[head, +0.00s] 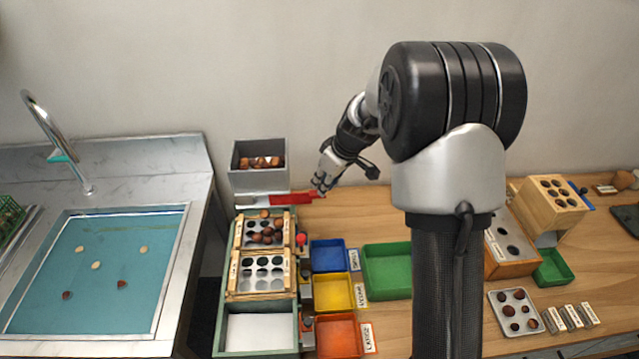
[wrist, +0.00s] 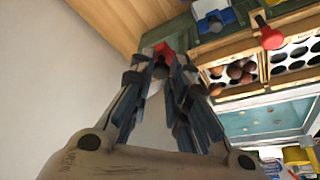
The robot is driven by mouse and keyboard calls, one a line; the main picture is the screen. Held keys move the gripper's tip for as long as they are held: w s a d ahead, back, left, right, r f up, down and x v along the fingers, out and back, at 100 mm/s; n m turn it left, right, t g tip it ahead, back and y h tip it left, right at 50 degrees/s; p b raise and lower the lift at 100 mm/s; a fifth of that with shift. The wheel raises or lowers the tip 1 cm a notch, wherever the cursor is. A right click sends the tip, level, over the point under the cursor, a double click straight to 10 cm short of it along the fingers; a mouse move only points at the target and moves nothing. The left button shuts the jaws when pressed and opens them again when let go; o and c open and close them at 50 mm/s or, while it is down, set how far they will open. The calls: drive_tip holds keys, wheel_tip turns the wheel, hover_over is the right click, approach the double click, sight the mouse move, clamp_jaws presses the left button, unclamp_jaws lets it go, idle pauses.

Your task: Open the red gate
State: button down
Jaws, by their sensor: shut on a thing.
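The red gate (head: 290,197) is a flat red strip below the grey hopper (head: 258,180), sticking out to the right of it. My gripper (head: 322,181) is at the right end of the strip. In the wrist view, the red gate's end (wrist: 163,49) shows between the fingertips of my gripper (wrist: 161,62), which are shut on it. The hopper holds several brown chestnuts (head: 262,162). The rest of the gate is hidden in the wrist view.
Below the hopper stands a green-framed sorter (head: 220,322) with hole plates and chestnuts on the upper one. A red knob (head: 301,239) is on its right side. Blue (head: 328,256), yellow (head: 333,291) and orange (head: 338,336) bins stand beside it. A sink (head: 172,262) is at left.

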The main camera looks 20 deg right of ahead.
drive_tip(key=c, duration=1.5)
unclamp_jaws()
drive_tip(key=v, duration=1.2)
drive_tip(key=shift+s, duration=0.1)
drive_tip(key=shift+f, duration=0.1)
drive_tip(key=s+a+r+m+h, duration=0.1)
drive_tip(key=s+a+r+m, duration=0.2)
drive_tip(key=s, duration=0.5)
drive_tip(key=s+a+r, duration=0.3)
drive_tip(key=s+r, duration=0.2)
drive_tip(key=s, duration=0.4)
drive_tip(key=s+f+m, duration=0.1)
drive_tip(key=s, duration=0.3)
drive_tip(key=s+f+m+h, duration=0.1)
drive_tip(key=s, duration=0.4)
drive_tip(key=s+f+m+t, duration=0.1)
drive_tip(key=s, duration=0.4)
drive_tip(key=shift+s+a+m, duration=0.15)
drive_tip(key=shift+a+m, duration=0.15)
drive_tip(key=shift+m, duration=0.1)
